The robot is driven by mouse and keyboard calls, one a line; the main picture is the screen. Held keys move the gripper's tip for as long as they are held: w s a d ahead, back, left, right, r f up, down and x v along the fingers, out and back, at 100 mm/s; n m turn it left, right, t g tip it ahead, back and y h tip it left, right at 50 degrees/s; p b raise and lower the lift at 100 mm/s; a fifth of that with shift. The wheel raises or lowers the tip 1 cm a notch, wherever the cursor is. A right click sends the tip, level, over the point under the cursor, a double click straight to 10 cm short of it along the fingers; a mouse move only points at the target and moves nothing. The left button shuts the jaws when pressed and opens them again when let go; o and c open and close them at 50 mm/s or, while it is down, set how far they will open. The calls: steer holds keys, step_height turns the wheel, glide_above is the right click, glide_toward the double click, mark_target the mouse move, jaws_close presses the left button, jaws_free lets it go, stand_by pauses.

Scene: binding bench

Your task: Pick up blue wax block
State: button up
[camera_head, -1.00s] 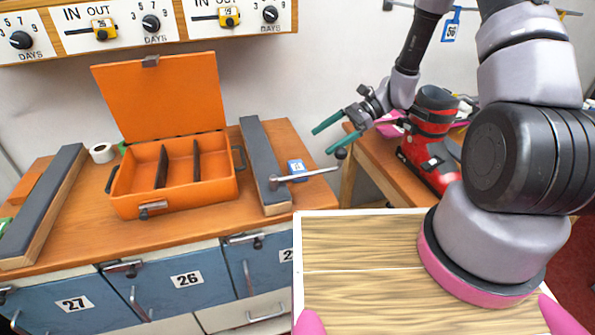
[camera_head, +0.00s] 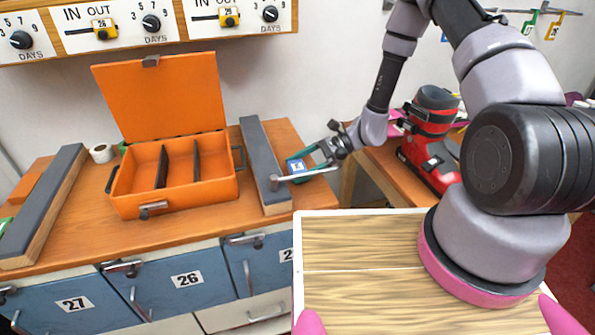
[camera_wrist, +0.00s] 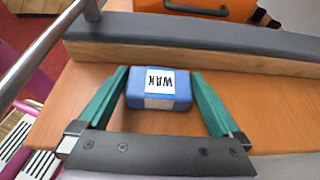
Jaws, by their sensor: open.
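The blue wax block (camera_wrist: 158,101) lies on the wooden bench top with a white label on it that is partly readable. In the head view the block (camera_head: 297,168) sits at the bench's right end, beside the grey-topped rail. My gripper (camera_wrist: 165,90) is open, with one green finger on each side of the block. The left finger is very close to the block; a narrow gap shows at the right finger. I cannot tell whether either touches. In the head view my gripper (camera_head: 300,166) is low over the bench and partly hides the block.
The grey-topped rail (camera_wrist: 200,42) runs just beyond the block. A metal bar handle (camera_head: 305,175) passes close by the block. An open orange box (camera_head: 185,205) stands to the left. A red boot-shaped machine (camera_head: 428,150) stands on the right-hand table.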

steer(key=shift+c, duration=0.3)
steer(key=c, duration=1)
